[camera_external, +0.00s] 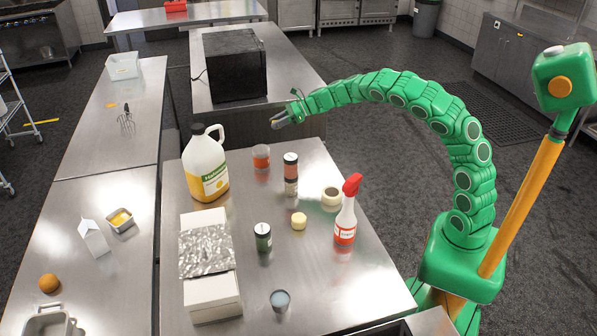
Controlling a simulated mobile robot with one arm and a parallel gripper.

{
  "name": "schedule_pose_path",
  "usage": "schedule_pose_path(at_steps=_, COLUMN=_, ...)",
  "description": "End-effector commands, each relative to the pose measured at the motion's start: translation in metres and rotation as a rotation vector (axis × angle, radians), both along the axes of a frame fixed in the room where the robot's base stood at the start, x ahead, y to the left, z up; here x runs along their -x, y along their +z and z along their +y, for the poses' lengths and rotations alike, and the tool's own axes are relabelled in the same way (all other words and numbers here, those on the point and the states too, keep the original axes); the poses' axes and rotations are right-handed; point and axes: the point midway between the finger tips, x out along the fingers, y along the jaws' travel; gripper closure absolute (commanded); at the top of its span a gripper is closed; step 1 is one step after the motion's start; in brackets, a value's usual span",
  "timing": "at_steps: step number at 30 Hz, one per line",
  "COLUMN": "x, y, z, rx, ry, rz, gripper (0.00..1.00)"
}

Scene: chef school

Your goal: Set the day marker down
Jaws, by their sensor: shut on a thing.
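My green arm reaches left across the back of the near steel table (330,285). My gripper (279,121) is up at the table's far edge, in front of the black box-shaped appliance. It is shut on a small, slim thing, taken to be the day marker, which is too small here to make out clearly. The gripper and what it holds appear above the table, apart from the things standing on it. No other marker can be made out on the tables.

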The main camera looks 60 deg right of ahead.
Motion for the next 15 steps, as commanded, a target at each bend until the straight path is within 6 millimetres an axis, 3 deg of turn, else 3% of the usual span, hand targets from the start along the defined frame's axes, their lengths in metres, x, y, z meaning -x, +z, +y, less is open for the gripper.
schedule_pose_path(at_steps=9, x=0.012, y=0.000, z=-0.024, rx=-0.001, ry=0.043, rz=0.001, gripper=0.98)
schedule_pose_path(at_steps=15, x=0.012, y=-0.025, z=-0.022, rx=-0.004, ry=0.046, rz=0.003, gripper=0.98)
